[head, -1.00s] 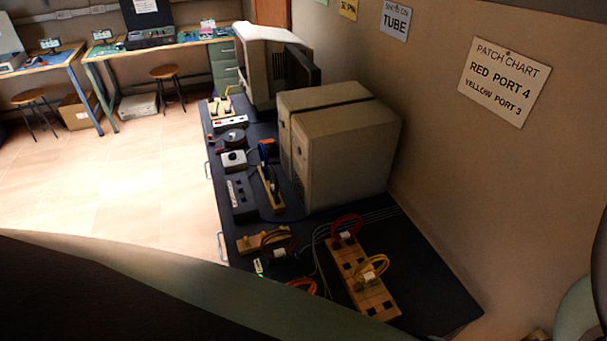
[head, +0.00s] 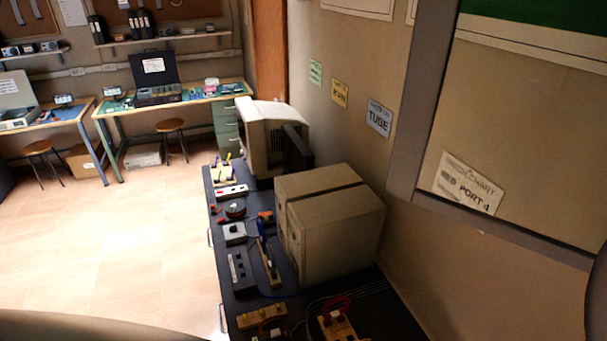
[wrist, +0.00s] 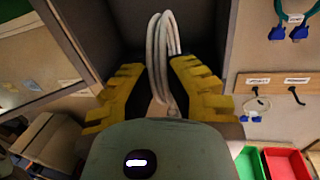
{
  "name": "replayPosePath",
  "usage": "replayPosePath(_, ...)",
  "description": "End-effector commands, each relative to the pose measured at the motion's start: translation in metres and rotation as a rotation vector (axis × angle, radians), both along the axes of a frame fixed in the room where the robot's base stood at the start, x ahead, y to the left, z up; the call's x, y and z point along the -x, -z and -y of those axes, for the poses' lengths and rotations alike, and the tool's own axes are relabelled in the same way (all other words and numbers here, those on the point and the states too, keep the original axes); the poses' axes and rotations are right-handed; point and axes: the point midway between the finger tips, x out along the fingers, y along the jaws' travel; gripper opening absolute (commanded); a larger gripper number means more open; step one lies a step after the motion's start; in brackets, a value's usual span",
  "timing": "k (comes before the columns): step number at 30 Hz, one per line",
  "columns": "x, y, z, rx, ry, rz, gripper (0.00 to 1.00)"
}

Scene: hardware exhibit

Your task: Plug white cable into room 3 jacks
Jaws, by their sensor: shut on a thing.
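In the wrist view, my gripper (wrist: 157,76) has yellow stepped fingers on either side of a looped white cable (wrist: 163,40). It is shut on the cable, whose loops rise in front of a dark recess. The cable's plugs cannot be made out. In the head view, a wooden jack block (head: 337,327) with a red cable stands at the near end of the dark bench, cut by the picture's bottom edge. Another wooden block (head: 262,315) lies to its left. I cannot read which jacks belong to room 3. My gripper does not show in the head view.
Floor at left is clear.

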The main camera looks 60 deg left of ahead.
Motion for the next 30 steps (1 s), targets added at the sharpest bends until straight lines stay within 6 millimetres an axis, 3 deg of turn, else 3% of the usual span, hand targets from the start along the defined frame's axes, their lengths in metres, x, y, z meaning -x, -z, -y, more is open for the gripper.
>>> replayPosePath(30,-0.089,0.002,0.019,-0.001,-0.01,-0.001,0.0)
